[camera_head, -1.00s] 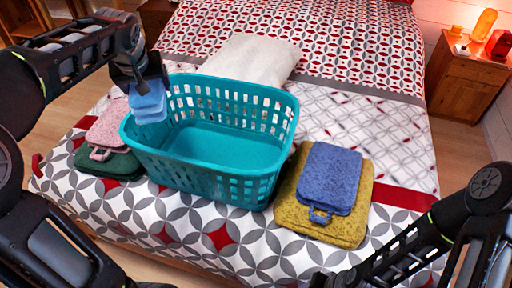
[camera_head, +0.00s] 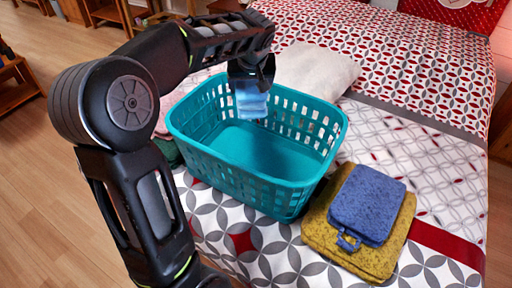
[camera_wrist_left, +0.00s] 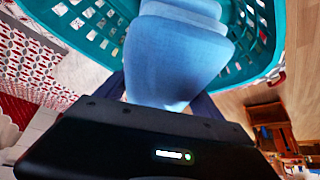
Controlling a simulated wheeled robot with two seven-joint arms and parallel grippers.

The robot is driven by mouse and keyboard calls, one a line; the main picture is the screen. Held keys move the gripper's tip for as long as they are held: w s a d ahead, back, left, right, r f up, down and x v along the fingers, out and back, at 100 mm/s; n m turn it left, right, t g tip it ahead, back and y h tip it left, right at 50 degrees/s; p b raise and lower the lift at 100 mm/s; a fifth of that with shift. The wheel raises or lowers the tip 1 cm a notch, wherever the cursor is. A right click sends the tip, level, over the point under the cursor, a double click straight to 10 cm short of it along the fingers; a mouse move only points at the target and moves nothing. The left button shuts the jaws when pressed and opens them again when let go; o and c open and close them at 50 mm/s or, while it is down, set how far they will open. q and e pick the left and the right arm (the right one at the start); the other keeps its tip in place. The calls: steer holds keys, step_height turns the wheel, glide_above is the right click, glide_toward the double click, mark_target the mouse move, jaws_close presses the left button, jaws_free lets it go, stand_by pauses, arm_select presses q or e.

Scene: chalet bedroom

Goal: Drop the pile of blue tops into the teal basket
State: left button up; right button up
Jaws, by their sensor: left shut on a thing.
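The teal basket (camera_head: 258,150) stands on the bed and its floor looks empty in the head view. My left gripper (camera_head: 250,88) reaches over the basket from the left and is shut on the pile of light blue tops (camera_head: 252,104). The pile hangs below the gripper, over the basket's back part. In the left wrist view the pile (camera_wrist_left: 172,60) fills the middle, with the teal basket wall (camera_wrist_left: 85,28) around it. The fingertips are largely hidden. My right gripper is not in view.
A darker blue folded item (camera_head: 368,204) lies on a yellow folded one (camera_head: 325,225), right of the basket. A white pillow (camera_head: 312,72) lies behind it. A dark green item (camera_head: 166,152) shows at the left, partly hidden by my arm.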

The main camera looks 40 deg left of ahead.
mark_target(252, 87)
arm_select(q)
step_height(252, 87, down, 6)
steer(key=b, duration=0.3)
steer(key=shift+r, duration=0.15)
steer(key=o, duration=1.8)
steer(key=shift+r, duration=0.1)
steer(key=v, duration=0.7)
steer(key=shift+s+d+r+b, duration=0.1)
steer(key=shift+d+r+b, duration=0.1)
steer(key=shift+r+b, duration=0.1)
steer(key=shift+f, duration=0.1)
